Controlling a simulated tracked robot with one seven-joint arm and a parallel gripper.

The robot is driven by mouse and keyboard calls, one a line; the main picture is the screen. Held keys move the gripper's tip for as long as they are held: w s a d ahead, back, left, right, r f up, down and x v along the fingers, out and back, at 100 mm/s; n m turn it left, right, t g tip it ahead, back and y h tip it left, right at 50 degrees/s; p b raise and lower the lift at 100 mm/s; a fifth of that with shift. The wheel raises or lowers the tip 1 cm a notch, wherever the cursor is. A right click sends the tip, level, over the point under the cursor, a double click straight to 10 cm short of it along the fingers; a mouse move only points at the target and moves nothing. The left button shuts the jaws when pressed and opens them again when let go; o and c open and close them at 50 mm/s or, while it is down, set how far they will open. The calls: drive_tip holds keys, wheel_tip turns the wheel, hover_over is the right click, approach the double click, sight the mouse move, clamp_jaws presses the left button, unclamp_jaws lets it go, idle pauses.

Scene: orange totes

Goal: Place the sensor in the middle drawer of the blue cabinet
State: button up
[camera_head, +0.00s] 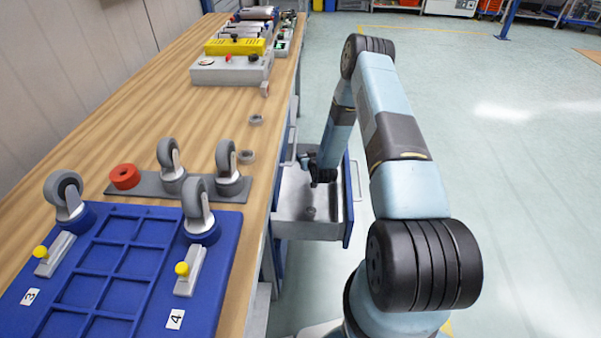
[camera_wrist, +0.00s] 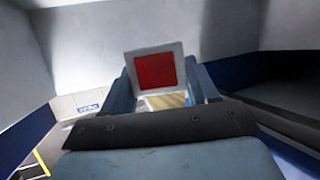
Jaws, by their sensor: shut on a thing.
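The sensor (camera_wrist: 153,72) is a small white-edged block with a red square face. In the wrist view it sits upright between the fingers of my gripper (camera_wrist: 165,88), which is shut on it. In the head view my gripper (camera_head: 318,170) is low over an open drawer (camera_head: 290,212) with a light grey inside, at the right side of the workbench. The arm hides part of this drawer, and I cannot make out the sensor there. The blue cabinet (camera_head: 280,258) shows only as a narrow strip under the bench top, so I cannot tell the drawer's level.
A small dark round part (camera_head: 310,213) lies in the drawer. The wooden bench top (camera_head: 150,95) carries a blue tray (camera_head: 125,255), several casters, a red ring (camera_head: 124,176) and a grey-yellow control box (camera_head: 232,65). Open floor (camera_head: 510,190) lies to the right.

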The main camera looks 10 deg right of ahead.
hover_over(307, 175)
drive_tip(key=shift+w+a+f, duration=0.1)
drive_tip(key=shift+f, duration=1.3)
drive_tip(key=shift+w+a+f, duration=0.1)
drive_tip(key=shift+f, duration=1.3)
drive_tip(key=shift+f, duration=0.15)
drive_tip(key=shift+s+f, duration=0.25)
drive_tip(key=shift+f, duration=0.1)
drive_tip(key=o, duration=1.1)
drive_tip(key=shift+d, duration=0.2)
drive_tip(key=shift+w+r, duration=0.15)
drive_tip(key=shift+r, duration=0.2)
drive_tip(key=v, duration=0.7)
drive_tip(key=shift+a+r, duration=0.2)
drive_tip(key=shift+r, duration=0.05)
